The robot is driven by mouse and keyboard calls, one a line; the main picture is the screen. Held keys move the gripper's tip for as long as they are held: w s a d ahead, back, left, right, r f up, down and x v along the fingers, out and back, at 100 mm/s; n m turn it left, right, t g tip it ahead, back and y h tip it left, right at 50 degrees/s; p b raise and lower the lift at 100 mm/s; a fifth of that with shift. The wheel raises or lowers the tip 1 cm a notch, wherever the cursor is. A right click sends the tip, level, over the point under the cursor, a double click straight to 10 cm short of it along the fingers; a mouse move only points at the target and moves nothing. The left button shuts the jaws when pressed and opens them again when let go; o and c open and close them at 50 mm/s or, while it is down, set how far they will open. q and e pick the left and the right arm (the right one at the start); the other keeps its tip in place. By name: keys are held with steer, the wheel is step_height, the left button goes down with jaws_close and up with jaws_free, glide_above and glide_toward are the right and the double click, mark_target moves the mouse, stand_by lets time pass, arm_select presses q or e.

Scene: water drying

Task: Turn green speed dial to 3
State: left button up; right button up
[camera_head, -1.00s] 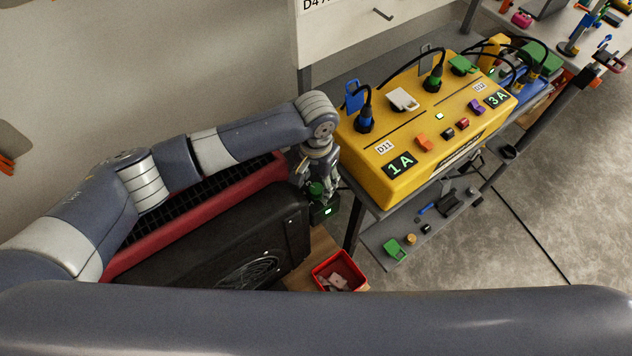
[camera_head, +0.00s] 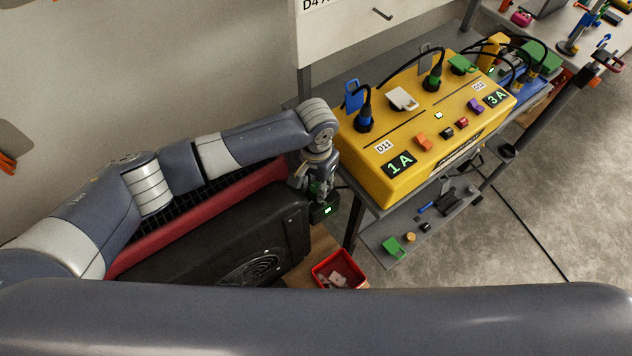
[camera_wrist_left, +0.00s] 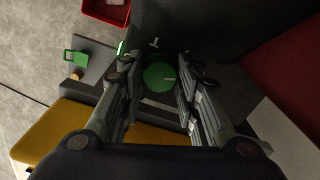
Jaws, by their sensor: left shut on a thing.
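The green speed dial (camera_wrist_left: 159,77) is a round green knob with a pale pointer mark, seen between the fingers in the left wrist view. In the head view only a bit of green shows by the fingertips; the rest is hidden. It sits on a dark control box (camera_head: 324,211) with a small lit green display, too small to read. My left gripper (camera_head: 319,189) points down at the dial; in the left wrist view its fingers (camera_wrist_left: 160,82) stand on both sides of it and are shut on it. My right gripper is not in view.
A yellow power box (camera_head: 384,180) with plugs and switches stands on the bench right of the gripper. A black fan unit (camera_head: 255,235) and a red-framed panel (camera_head: 150,240) lie to the left. A red bin (camera_head: 340,265) is below. A lower shelf (camera_head: 440,215) holds small parts.

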mark_target(316, 187)
arm_select(q)
steer(key=shift+r+m+p, duration=0.1)
steer(key=shift+m+p, duration=0.5)
steer(key=shift+m, duration=1.3)
steer(key=o, duration=1.1)
step_height(316, 187, up, 12)
steer(key=shift+f, duration=0.1)
